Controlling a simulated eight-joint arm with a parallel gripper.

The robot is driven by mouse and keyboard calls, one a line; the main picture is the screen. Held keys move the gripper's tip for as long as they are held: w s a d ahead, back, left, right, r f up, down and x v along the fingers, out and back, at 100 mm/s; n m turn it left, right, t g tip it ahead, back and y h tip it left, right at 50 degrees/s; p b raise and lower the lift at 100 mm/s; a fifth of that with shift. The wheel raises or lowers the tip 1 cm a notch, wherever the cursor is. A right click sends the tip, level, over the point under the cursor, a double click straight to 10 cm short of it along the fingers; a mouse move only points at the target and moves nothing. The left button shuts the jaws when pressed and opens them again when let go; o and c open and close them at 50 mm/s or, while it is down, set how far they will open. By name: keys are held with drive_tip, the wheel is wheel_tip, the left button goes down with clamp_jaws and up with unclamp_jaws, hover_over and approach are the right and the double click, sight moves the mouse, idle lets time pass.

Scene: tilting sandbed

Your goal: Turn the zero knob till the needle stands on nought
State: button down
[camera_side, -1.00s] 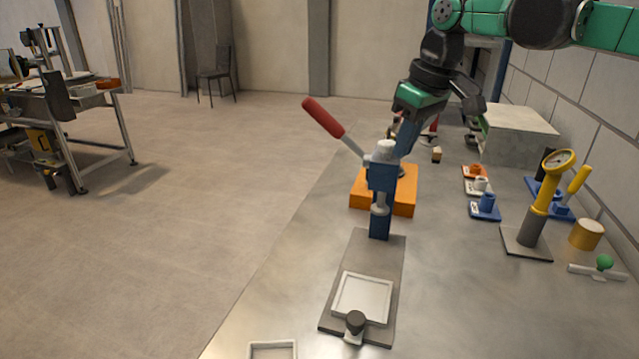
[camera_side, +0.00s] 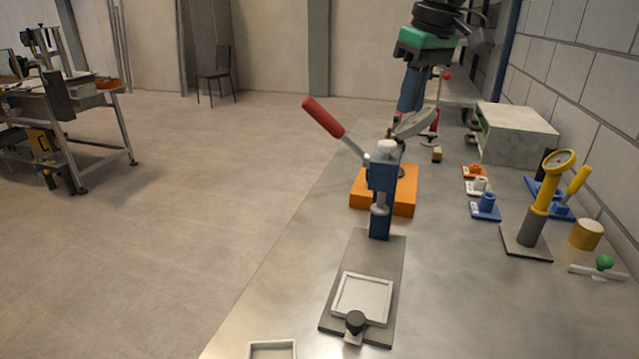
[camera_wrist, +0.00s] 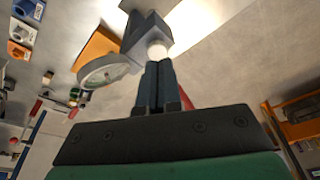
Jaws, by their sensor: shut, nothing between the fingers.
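A round pale dial (camera_side: 416,123) shows almost edge-on above an orange block (camera_side: 404,200), just behind the blue press (camera_side: 382,178). In the wrist view the dial (camera_wrist: 104,72) is a tilted pale ring, left of my fingers. Its needle and figures are too small or turned away to read, and I cannot make out a zero knob. My gripper (camera_side: 404,108) points down, above and slightly behind the dial. In the wrist view its fingers (camera_wrist: 159,64) are shut and empty, with the press's white cap (camera_wrist: 157,50) in line beyond the tips.
The press's red-handled lever (camera_side: 323,117) sticks up left of my gripper. A grey box (camera_side: 517,133) stands behind.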

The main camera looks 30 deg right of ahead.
wheel_tip(320, 180, down, 6)
drive_tip(key=m+g, duration=0.2)
drive_tip(key=m, duration=0.3)
drive_tip(key=shift+w+a+f+g+h, duration=0.2)
drive_tip(key=shift+w+a+g+h, duration=0.05)
drive_tip(key=shift+g+h, duration=0.05)
idle(0.5)
drive_tip(key=shift+w, duration=0.25)
idle(0.6)
drive_tip(key=shift+w+a, duration=0.15)
drive_tip(key=shift+a, duration=0.2)
idle(0.5)
wheel_tip(320, 180, up, 6)
drive_tip(key=shift+s+a, duration=0.15)
drive_tip(key=shift+s, duration=0.25)
idle(0.4)
